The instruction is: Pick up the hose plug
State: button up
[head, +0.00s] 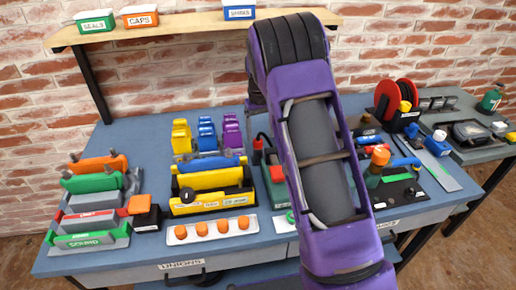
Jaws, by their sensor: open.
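I cannot tell for certain which item is the hose plug. A white tray (212,237) with several orange round-topped pieces (202,229) sits at the front middle of the blue workbench (135,140). A red hose reel (391,96) with a yellow-topped part stands at the back right. My purple arm rises through the middle of the view and bends down behind itself. My gripper does not show; it is hidden behind the arm or outside the view. The arm also covers part of the bench's middle.
A yellow and black toolbox (212,196) stands behind the white tray. Yellow, blue and purple pieces (207,134) stand behind it. Grey racks with coloured bars (91,222) fill the left. A black board with fittings (398,192) lies right of my arm. A wooden shelf (190,22) hangs above.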

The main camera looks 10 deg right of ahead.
aim_at(258, 140)
jog(key=f, duration=0.1)
jog(key=w+f, duration=0.1)
jog(key=f, duration=0.2)
jog(key=shift+w+a+f, duration=0.25)
jog(key=shift+f, duration=0.55)
grip_shut()
